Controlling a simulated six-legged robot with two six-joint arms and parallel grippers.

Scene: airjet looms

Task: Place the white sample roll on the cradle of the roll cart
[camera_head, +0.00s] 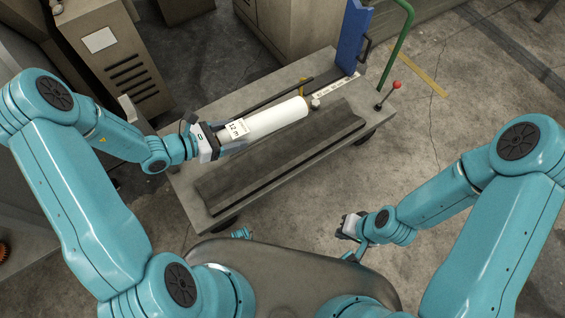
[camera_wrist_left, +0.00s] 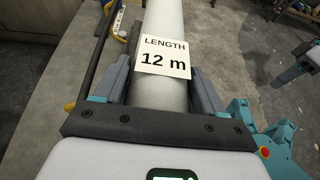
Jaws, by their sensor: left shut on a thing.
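The white sample roll (camera_head: 272,119) has a paper label reading 12 m at its near end. My left gripper (camera_head: 224,138) is shut on that end. In the left wrist view the roll (camera_wrist_left: 161,95) lies between the two grey fingers (camera_wrist_left: 158,84), with the label facing up. The roll cart (camera_head: 190,180) is a grey flatbed. Its long dark grey cradle (camera_head: 285,158) lies just right of and below the roll in the head view, roughly parallel to it. The roll's height above the cart is unclear. My right gripper (camera_head: 349,227) is off the cart's near right side, its fingers too small to read.
A dark rod (camera_head: 268,98) runs along the cart beyond the roll. A blue upright (camera_head: 352,38), a green handle (camera_head: 402,45) and a red-knobbed lever (camera_head: 388,94) stand at the cart's far end. Beige machine cabinets (camera_head: 115,60) stand behind. The floor at right is clear.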

